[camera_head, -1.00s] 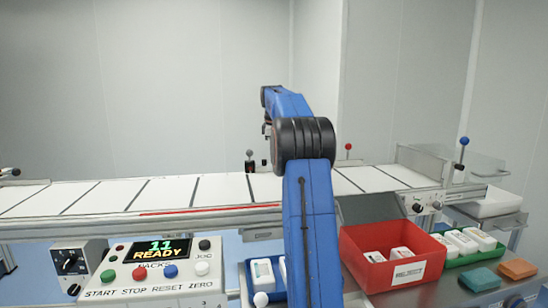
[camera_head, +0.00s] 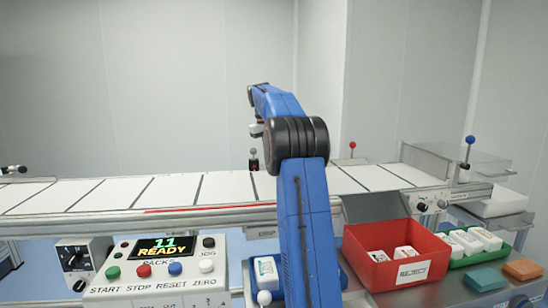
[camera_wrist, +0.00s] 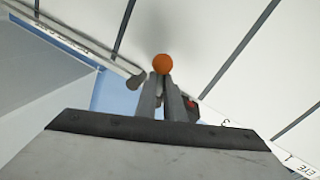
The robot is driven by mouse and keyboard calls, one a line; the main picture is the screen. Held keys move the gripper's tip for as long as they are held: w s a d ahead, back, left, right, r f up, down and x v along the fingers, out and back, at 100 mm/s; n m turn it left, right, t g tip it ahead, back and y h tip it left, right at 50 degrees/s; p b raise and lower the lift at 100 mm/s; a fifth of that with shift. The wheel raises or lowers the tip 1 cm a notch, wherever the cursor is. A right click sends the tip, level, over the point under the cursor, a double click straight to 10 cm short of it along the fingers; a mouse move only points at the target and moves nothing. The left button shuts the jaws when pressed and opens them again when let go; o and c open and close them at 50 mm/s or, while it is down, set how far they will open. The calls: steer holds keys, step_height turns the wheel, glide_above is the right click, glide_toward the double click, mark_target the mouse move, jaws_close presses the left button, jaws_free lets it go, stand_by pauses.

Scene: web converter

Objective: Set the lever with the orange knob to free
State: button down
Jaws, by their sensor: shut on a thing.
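The orange knob (camera_wrist: 162,63) shows in the wrist view, at the tips of my gripper's fingers. My gripper (camera_wrist: 160,85) is shut on the lever with the orange knob, with the round knob sticking out past the fingertips. The lever's stem and base are hidden by the fingers, and I cannot read its setting. In the head view the orange knob is not visible; my blue arm reaches over the conveyor and hides part of it.
The white conveyor belt (camera_head: 165,190) runs across the view. A lever with a grey knob (camera_head: 253,153) and one with a red knob (camera_head: 352,145) stand behind it. A blue-knobbed lever (camera_head: 470,139) is at right. A control panel (camera_head: 155,285) and red bin (camera_head: 375,275) stand in front.

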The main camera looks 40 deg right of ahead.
steer(key=shift+w+a+f+m+g, duration=0.1)
steer(key=shift+a+m+g, duration=0.1)
steer(key=shift+m, duration=0.35)
steer(key=shift+w+a+r+m+g, duration=0.1)
steer(key=shift+a+m, duration=0.15)
steer(key=shift+m, duration=0.35)
steer(key=shift+w+a+f+m+g, duration=0.1)
steer(key=shift+a+m, duration=0.1)
steer(key=shift+m, duration=0.35)
steer(key=c, duration=1.9)
jaws_free()
steer(key=shift+o, duration=0.2)
steer(key=shift+s, duration=0.1)
steer(key=shift+r, duration=0.2)
steer(key=v, duration=1.1)
steer(key=shift+r, duration=0.35)
